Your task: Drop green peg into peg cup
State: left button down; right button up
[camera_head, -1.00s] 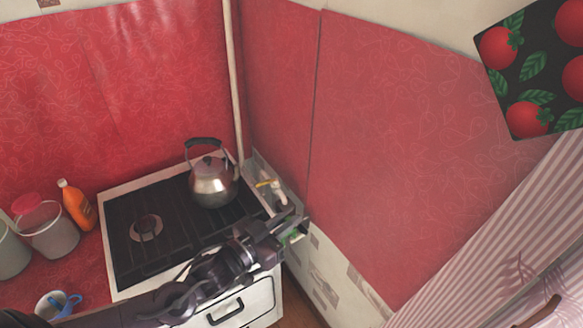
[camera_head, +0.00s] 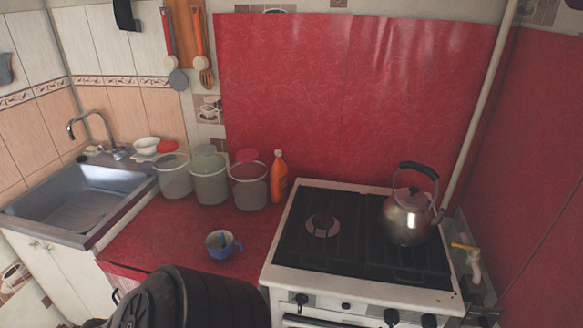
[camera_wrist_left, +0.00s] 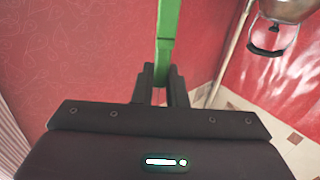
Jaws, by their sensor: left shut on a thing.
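My left gripper (camera_wrist_left: 160,82) is shut on the green peg (camera_wrist_left: 167,35) in the left wrist view. The peg extends away from the fingers to the top edge of that view, and its far end is cut off. In the head view the left gripper and the peg are out of sight; only a dark link of my own arm shows at the bottom. A blue cup (camera_head: 221,248), which looks like the peg cup, stands upright on the red counter left of the stove. Something blue shows inside it. My right gripper is in neither view.
Lidded buckets (camera_head: 211,185) and an orange bottle (camera_head: 279,182) stand behind the cup. The stove (camera_head: 365,245) with a kettle (camera_head: 408,218) is to the right, the sink (camera_head: 75,200) to the left. The red counter (camera_head: 165,235) is clear around the cup.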

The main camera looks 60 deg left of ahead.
aim_at(225, 253)
jog(key=k+j+u, duration=0.15)
jog(key=j, duration=0.7)
jog(key=k+j+u, duration=0.15)
jog(key=j, duration=0.75)
jog(key=k+j+u, duration=0.15)
jog(key=j, duration=0.75)
jog(key=k+j+u, duration=0.15)
jog(key=j, duration=0.75)
